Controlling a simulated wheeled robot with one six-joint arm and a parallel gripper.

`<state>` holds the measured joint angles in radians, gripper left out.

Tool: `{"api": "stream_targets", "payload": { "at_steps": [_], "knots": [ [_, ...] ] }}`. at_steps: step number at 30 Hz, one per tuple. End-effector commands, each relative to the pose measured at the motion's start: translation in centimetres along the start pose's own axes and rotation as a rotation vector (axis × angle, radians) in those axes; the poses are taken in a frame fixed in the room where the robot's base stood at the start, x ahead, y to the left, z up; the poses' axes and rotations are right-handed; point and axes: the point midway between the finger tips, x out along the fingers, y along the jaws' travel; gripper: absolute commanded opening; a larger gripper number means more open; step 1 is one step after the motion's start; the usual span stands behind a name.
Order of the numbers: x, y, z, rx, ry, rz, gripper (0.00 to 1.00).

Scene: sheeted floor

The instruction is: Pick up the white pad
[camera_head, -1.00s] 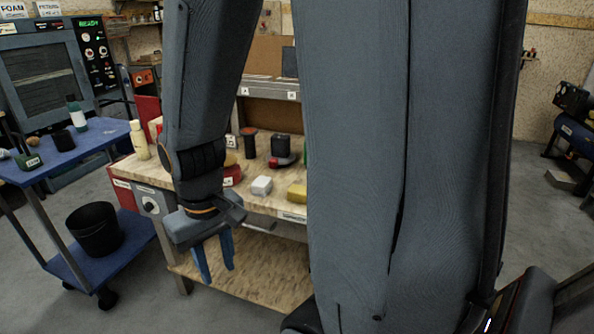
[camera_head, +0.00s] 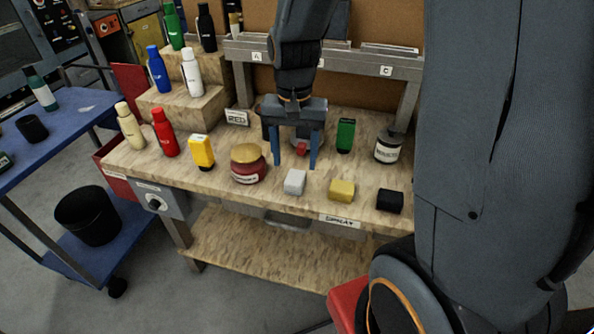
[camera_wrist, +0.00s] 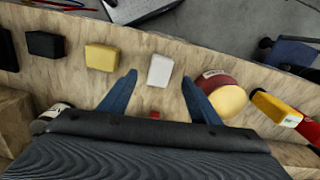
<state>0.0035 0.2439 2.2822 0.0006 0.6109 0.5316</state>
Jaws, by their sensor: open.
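The white pad (camera_head: 295,182) is a small block lying near the front edge of the wooden workbench, between a yellow-lidded jar and a yellow pad. In the wrist view the white pad (camera_wrist: 160,71) lies just beyond and between my spread fingertips, with nothing touching it. My gripper (camera_head: 295,164) points down above the bench, a little behind the white pad in the head view. It is open and empty, and its blue fingers also show in the wrist view (camera_wrist: 158,80).
A yellow pad (camera_head: 341,190) and a black pad (camera_head: 390,201) lie to the right along the front edge. The red jar (camera_head: 248,170) stands close on the left, beside a yellow bottle (camera_head: 202,151). A green block (camera_head: 346,135) and labelled jar (camera_head: 388,147) stand behind.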

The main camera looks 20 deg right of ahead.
Motion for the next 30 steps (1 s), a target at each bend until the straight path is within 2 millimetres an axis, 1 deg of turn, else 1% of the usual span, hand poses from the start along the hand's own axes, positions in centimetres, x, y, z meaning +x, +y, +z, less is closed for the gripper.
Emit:
{"api": "stream_targets", "payload": {
  "at_steps": [1, 2, 5, 9, 16, 24, 30],
  "knots": [
    [-0.5, -0.1, -0.6, 0.042, -0.003, 0.002, 0.57],
    [-0.6, -0.1, -0.9, 0.063, -0.003, 0.002, 0.57],
    [-0.1, -0.3, -1.3, 0.098, -0.006, 0.004, 0.57],
    [1.4, -0.3, -1.3, 0.100, -0.007, 0.005, 0.57],
    [3.2, -0.3, -1.1, 0.095, -0.007, 0.005, 0.57],
    [6.4, -0.3, -1.1, 0.093, -0.007, 0.005, 0.57],
    [7.3, -0.3, -1.1, 0.093, -0.004, 0.003, 0.57]
  ]
}}
